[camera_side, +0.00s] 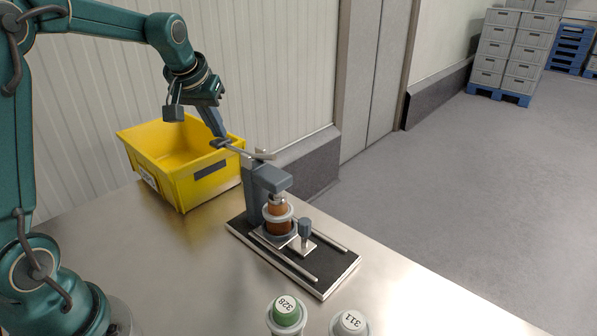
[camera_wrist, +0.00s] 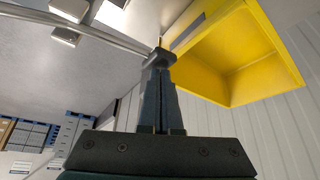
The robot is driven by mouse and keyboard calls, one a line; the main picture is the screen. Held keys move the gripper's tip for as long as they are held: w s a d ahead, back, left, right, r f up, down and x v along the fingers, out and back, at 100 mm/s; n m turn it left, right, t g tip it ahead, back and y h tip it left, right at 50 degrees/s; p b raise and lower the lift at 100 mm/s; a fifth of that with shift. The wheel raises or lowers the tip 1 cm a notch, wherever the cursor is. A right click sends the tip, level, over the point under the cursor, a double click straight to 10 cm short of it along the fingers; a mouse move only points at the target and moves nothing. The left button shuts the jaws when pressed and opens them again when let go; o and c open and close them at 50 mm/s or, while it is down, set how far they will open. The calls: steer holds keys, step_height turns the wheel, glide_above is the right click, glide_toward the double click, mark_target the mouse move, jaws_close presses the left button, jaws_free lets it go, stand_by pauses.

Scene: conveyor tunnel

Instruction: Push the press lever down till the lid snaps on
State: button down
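The press (camera_side: 252,198) stands on a dark base with two rails. Its lever (camera_side: 240,152) sticks out to the upper left, tilted slightly up toward its far end. A jar with orange-brown contents (camera_side: 279,226) stands under the press head (camera_side: 271,178), with a pale ring around it. I cannot tell how the lid sits. My gripper (camera_side: 220,138) points down at the lever's outer end, its fingers together and appearing to touch it. The wrist view shows the closed fingers (camera_wrist: 159,62) beside the lever rod (camera_wrist: 120,37); nothing clearly sits between them.
A yellow bin (camera_side: 180,187) stands behind and left of the press, close to my gripper. Two lidded jars stand in front: a green one marked 328 (camera_side: 286,312) and a white one marked 311 (camera_side: 350,324). A dark knob (camera_side: 305,228) rises beside the jar.

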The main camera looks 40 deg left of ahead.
mark_target(220, 141)
steer(key=shift+s+f, duration=0.1)
steer(key=shift+f, duration=0.7)
stand_by(0.6)
steer(key=shift+r, duration=0.1)
steer(key=shift+d+r, duration=0.2)
steer(key=shift+r, duration=1.65)
steer(key=shift+d+r, duration=0.15)
steer(key=shift+r, duration=1.65)
step_height(220, 141, up, 5)
steer(key=shift+d, duration=0.15)
